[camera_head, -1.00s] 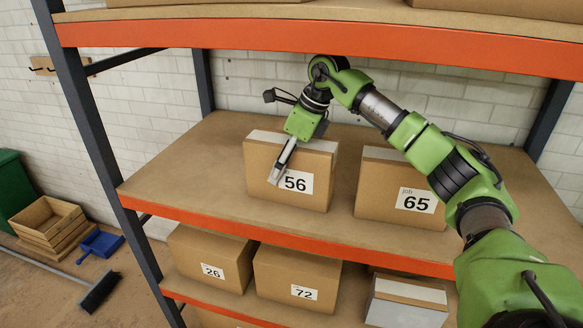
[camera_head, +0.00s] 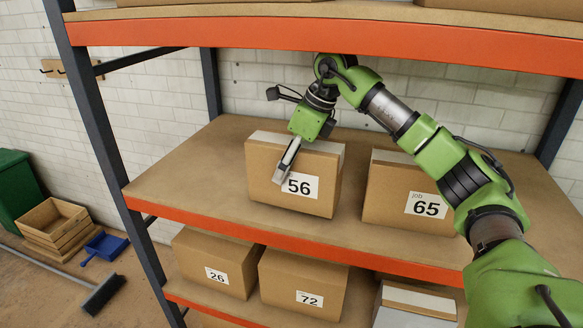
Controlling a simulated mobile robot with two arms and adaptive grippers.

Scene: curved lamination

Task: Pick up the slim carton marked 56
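The slim carton marked 56 (camera_head: 325,185) stands upright on the middle shelf (camera_head: 180,185), left of the carton marked 65. It is brown with a pale strip on top and a white label. My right gripper (camera_head: 287,160) comes down over its top edge, and a grey finger lies across the front face, its tip just left of the number. Whether that finger touches the carton is unclear. Any finger behind the carton is hidden, so the grip cannot be judged. My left gripper is not in view.
The carton marked 65 (camera_head: 390,195) stands to the right, close behind my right arm. Cartons 26 (camera_head: 200,250) and 72 (camera_head: 285,270) sit on the shelf below. An orange beam (camera_head: 320,38) crosses above my arm. The shelf left of carton 56 is clear.

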